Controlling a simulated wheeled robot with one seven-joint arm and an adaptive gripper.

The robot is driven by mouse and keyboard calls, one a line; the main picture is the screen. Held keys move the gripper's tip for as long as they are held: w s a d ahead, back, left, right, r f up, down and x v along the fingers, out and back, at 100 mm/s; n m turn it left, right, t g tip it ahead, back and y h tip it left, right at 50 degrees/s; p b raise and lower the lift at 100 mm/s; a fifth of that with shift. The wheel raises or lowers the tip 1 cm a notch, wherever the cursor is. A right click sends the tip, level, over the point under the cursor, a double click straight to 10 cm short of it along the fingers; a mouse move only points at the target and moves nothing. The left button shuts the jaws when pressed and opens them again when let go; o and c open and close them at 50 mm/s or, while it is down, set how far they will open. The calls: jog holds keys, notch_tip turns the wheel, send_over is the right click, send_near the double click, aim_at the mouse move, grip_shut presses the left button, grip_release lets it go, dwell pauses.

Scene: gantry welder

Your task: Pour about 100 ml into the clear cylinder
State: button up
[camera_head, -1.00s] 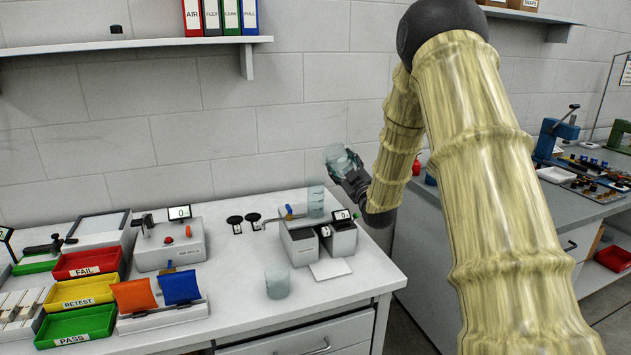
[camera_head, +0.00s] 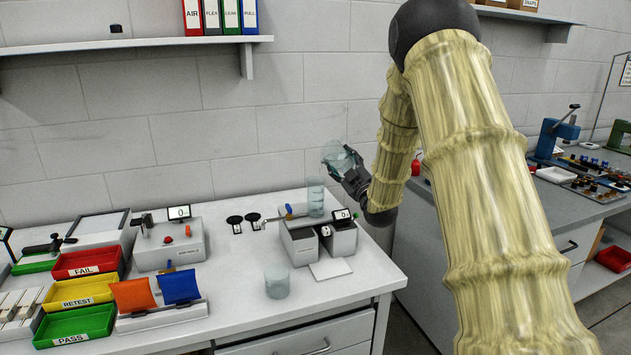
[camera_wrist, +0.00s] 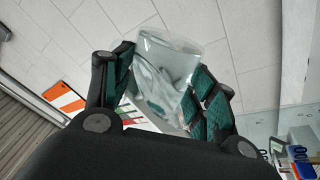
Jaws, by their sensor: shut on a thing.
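My gripper (camera_head: 352,176) is shut on a clear beaker (camera_head: 338,157) and holds it in the air above and to the right of the clear cylinder. The beaker is tilted, its mouth toward the upper left. In the wrist view the beaker (camera_wrist: 165,65) sits between the dark green finger pads. The clear cylinder (camera_head: 316,196) stands upright on the grey two-block device, with graduation marks on its wall. I cannot tell how much liquid is in either vessel, and no stream shows.
Another clear beaker (camera_head: 277,282) stands on the bench in front of the device (camera_head: 300,243). A white pad (camera_head: 330,269) lies beside it. Small displays (camera_head: 341,214) and black discs (camera_head: 244,219) are near the cylinder. Colored trays (camera_head: 82,293) fill the left side.

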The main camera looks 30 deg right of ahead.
jog(key=shift+f+n+t+y+b, duration=0.3)
jog(key=shift+n+y+b, duration=0.3)
jog(key=shift+n, duration=0.5)
dwell(0.6)
jog(key=shift+a+r+n+t+y, duration=0.15)
jog(key=shift+r+n+y, duration=0.2)
jog(key=shift+n, duration=0.45)
jog(key=shift+d+r+n+t+y, duration=0.15)
jog(key=shift+r+n+y, duration=0.2)
jog(key=shift+n, duration=0.45)
jog(key=shift+a, duration=0.1)
